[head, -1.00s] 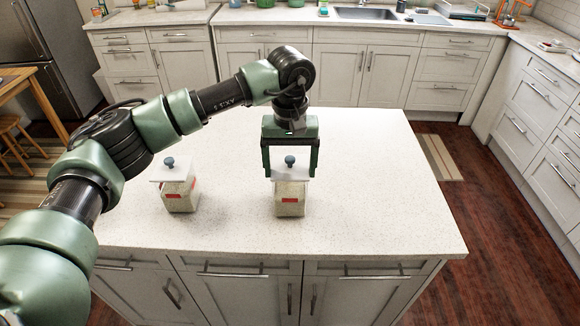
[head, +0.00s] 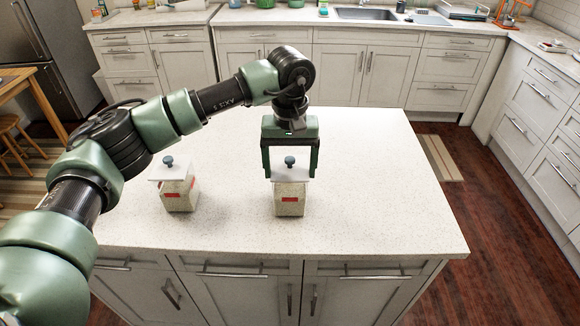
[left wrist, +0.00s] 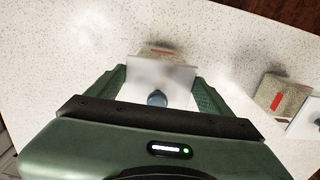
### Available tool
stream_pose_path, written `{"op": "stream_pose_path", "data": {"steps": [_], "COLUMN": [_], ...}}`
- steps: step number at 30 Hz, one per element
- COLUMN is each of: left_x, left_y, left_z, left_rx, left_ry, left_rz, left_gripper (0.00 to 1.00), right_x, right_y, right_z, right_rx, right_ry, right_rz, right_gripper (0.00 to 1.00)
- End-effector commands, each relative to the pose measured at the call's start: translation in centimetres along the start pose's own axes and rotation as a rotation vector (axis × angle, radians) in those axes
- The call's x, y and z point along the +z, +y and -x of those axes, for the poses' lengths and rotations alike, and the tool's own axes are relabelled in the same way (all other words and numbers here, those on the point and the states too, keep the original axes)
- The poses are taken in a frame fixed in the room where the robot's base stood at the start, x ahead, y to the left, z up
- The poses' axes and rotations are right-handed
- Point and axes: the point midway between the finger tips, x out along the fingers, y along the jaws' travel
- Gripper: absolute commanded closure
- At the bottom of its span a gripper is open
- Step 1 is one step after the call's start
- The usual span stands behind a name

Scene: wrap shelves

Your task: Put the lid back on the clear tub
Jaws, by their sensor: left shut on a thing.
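A cream-coloured, square tub with a red label (head: 289,202) stands upright near the middle of the island. A white square lid (head: 291,173) with a blue-grey knob is at its top, roughly level. I cannot tell whether it rests fully on the rim. My left gripper (head: 290,174) points down from above, its fingers shut on the lid at opposite sides, the knob between them. In the left wrist view the lid (left wrist: 163,80) lies between the fingers and hides most of the tub (left wrist: 160,52). My right gripper is not in view.
A similar tub (head: 179,197) with a red label and a white knobbed lid (head: 170,173) stands to the left, apart from the first. The island top (head: 380,190) is clear on the right. Its front edge lies a little before the tubs.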

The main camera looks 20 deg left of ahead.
Motion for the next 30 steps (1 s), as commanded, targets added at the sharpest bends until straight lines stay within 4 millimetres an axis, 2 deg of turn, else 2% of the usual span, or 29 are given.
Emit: {"op": "stream_pose_path", "data": {"steps": [30], "left_x": [-0.03], "left_y": [-0.01], "left_z": [-0.45], "left_rx": [0.0], "left_ry": [0.0], "left_rz": [0.0], "left_gripper": [0.58], "right_x": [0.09], "right_y": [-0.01], "right_z": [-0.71], "right_rx": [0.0], "right_ry": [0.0], "right_rz": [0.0], "right_gripper": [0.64]}}
